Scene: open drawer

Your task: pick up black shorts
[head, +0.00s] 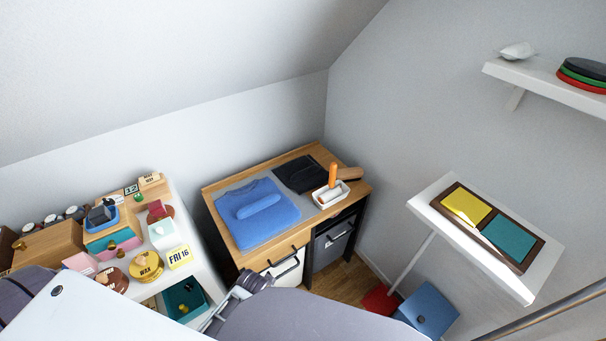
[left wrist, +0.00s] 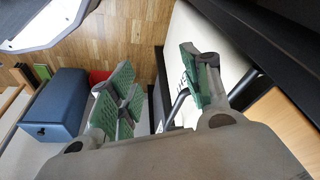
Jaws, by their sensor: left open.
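The black shorts (head: 298,174) lie folded on the wooden top of a low cabinet (head: 237,233), toward its back right, beside a folded blue garment (head: 262,222). My left gripper (left wrist: 165,92) is open in the left wrist view, its green-padded fingers spread with nothing between them. Behind the fingers are the cabinet's pale front and a drawer handle. The gripper is away from the shorts, which are not in the left wrist view. In the head view, a grey link of my own hides the lower middle.
A white tray with an orange-handled item (head: 333,176) stands right of the shorts. A cluttered white shelf (head: 197,258) stands left. A blue box (head: 430,307) sits on the floor.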

